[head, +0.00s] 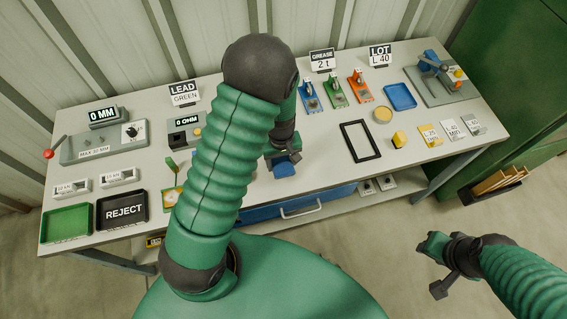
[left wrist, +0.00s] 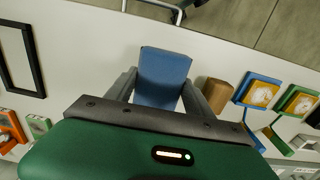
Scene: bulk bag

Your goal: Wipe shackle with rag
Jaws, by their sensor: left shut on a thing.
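My left gripper (head: 286,157) is shut on a blue rag (head: 284,170), low over the front of the table. In the left wrist view the rag (left wrist: 163,72) shows as a folded blue block between the fingers (left wrist: 160,92). Three shackles on small stands are at the back of the table: blue (head: 308,93), green (head: 334,91) and orange (head: 360,86). They are apart from the rag, behind and to the right of it. My right gripper (head: 442,268) is open and empty, off the table's front right.
A black frame (head: 344,142) lies right of the rag. A brown block (left wrist: 216,94) is beside my left gripper. A blue tray (head: 400,97), a round tin (head: 382,115) and a yellow block (head: 399,139) stand further right. A REJECT tray (head: 122,226) and green tray (head: 66,236) are left.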

